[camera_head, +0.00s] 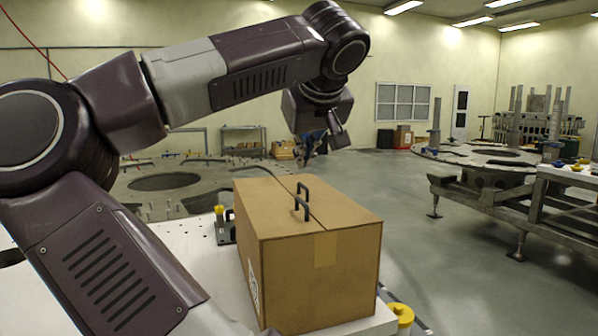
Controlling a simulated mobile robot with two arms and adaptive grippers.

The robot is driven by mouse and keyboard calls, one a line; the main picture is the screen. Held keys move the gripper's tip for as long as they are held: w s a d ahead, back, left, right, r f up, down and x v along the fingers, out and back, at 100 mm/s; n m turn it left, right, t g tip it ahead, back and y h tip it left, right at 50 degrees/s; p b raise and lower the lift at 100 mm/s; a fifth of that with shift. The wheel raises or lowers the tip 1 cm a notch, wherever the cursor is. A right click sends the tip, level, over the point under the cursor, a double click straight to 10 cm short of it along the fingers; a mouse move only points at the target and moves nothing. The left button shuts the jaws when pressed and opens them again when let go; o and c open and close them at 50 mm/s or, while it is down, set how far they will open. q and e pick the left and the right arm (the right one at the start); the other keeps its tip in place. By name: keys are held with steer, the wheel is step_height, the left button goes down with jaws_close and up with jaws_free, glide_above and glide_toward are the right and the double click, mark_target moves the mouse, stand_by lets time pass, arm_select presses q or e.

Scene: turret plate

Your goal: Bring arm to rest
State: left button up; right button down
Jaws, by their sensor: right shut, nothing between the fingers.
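One of my arms, dark purple and grey, reaches across the upper left of the head view.
The closed cardboard box (330,270) stands on a white table (200,250). A yellow-topped item (400,312) is at its lower right. A round metal plate (190,195) lies behind. A metal-legged workbench (500,185) stands right; grey floor between is clear.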

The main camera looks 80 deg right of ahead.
steer(key=shift+v, duration=1.1)
